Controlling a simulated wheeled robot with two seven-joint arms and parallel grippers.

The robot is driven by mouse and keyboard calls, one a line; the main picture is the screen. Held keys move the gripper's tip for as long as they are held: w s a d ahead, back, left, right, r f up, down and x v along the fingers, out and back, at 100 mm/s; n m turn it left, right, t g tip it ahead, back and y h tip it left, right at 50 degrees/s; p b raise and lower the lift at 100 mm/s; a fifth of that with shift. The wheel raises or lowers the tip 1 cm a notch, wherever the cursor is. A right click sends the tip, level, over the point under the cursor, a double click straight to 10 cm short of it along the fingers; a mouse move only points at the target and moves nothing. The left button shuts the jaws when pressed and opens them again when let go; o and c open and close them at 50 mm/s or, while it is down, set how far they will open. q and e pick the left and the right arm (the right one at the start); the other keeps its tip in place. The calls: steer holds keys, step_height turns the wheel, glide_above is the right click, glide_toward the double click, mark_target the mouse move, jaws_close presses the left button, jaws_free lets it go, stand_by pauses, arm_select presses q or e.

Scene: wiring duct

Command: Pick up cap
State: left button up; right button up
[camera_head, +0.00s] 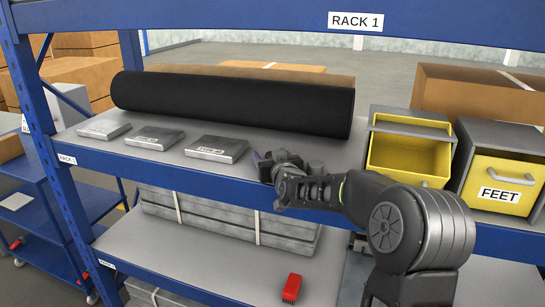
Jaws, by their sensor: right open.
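No thing in view is plainly marked as a cap. Three flat grey plates lie in a row on the upper shelf: a left one (104,130), a middle one (155,138) and a right one (218,149). Each has a label on its front edge, too small to read surely. My right gripper (264,162) is open at the shelf's front edge, just right of the right plate. Its fingers are small and dark, and I see nothing held between them. My left gripper is not in view.
A long black roll (230,103) lies behind the plates. An open yellow drawer (408,155) and a drawer marked FEET (498,180) stand at the right. A red object (292,288) and a strapped grey stack (220,220) are below. A blue upright (45,120) bounds the left.

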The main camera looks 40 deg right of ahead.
steer(key=shift+w, duration=0.2)
steer(key=shift+c, duration=0.2)
jaws_close()
stand_by(0.8)
